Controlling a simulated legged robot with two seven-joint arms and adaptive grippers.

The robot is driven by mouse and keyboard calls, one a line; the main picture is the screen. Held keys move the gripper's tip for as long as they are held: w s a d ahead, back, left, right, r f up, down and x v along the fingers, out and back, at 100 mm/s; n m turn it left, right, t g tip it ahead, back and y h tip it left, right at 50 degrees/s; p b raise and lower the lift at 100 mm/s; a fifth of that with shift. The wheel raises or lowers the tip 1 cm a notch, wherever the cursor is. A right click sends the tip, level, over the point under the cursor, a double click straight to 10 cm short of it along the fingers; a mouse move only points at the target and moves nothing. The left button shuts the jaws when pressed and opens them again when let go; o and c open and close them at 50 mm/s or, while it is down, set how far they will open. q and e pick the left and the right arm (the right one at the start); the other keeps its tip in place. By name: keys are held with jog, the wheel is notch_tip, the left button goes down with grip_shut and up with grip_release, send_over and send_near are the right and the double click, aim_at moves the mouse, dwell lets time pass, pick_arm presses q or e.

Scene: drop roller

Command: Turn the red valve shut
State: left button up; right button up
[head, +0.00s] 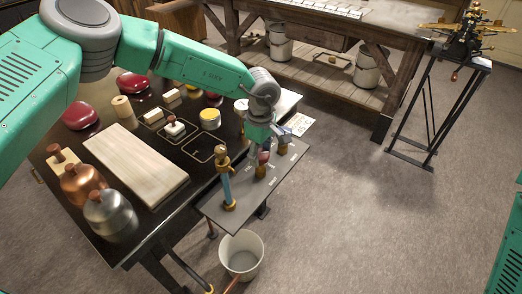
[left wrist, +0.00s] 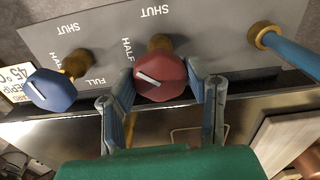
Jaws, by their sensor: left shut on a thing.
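The red valve (left wrist: 172,82) is a faceted knob with a white pointer line on a brass stem, mounted on a grey panel (left wrist: 215,32). My left gripper (left wrist: 160,90) has one finger on each side of the knob and is shut on it. The pointer lies towards the left of the picture, roughly to the HALF side; SHUT is printed above. In the head view the red valve (head: 263,157) shows just below my left gripper (head: 263,146), partly covered by it. My right gripper is not in view.
A blue knob (left wrist: 52,90) stands left of the red valve in the wrist view, and a blue lever (left wrist: 290,50) stands right. The black table (head: 130,222) holds a pale board (head: 135,165) and metal jars. A white bucket (head: 241,255) stands below the panel.

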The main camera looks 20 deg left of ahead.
pick_arm(q)
jog(key=m, duration=0.4)
jog(key=shift+w+r+m+p, duration=0.2)
jog(key=shift+m+p, duration=0.1)
jog(key=shift+m, duration=2.6)
jog(key=shift+w, duration=0.1)
jog(key=o, duration=1.2)
jog(key=shift+c, duration=0.2)
jog(key=shift+f, duration=0.1)
